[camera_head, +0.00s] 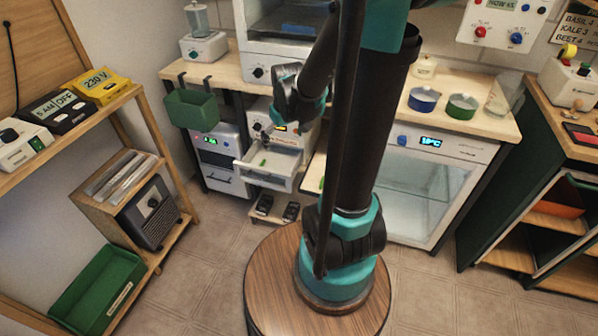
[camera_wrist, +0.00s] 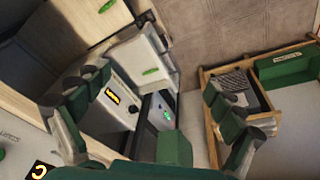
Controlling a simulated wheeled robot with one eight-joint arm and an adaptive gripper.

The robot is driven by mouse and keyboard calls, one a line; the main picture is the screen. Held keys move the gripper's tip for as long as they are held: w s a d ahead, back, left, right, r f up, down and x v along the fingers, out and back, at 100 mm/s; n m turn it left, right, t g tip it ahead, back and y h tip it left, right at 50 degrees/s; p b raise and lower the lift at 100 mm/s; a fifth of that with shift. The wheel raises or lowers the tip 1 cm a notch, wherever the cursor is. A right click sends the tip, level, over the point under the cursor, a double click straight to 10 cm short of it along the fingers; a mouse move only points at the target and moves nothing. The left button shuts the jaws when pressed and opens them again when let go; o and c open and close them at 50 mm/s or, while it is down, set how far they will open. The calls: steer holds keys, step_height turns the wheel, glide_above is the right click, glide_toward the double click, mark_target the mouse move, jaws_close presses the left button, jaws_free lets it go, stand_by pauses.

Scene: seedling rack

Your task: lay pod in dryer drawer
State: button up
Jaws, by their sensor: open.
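The dryer drawer (camera_head: 284,181) is white and pulled out from the white dryer (camera_head: 291,130) under the counter. A small green pod (camera_head: 263,162) lies inside it. In the wrist view the open drawer (camera_wrist: 135,51) and the pod in it (camera_wrist: 150,71) show beyond my fingers. My gripper (camera_head: 268,134) is above the drawer, near the dryer front. A second green item (camera_wrist: 107,6) lies on a pale wooden surface beside the drawer.
A green bin (camera_head: 191,108) hangs at the counter edge, left of the drawer. A pale pull-out board (camera_head: 314,173) is right of the drawer, partly behind my arm. Black items (camera_head: 264,204) sit on a low shelf below. The floor ahead is clear.

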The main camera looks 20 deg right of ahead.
steer(key=s+f+m+t, duration=0.1)
steer(key=s+f+m, duration=0.1)
steer(key=s, duration=1.1)
steer(key=shift+s+d+m, duration=0.2)
steer(key=shift+d+m, duration=0.2)
steer(key=shift+m, duration=0.1)
steer(key=shift+o, duration=0.6)
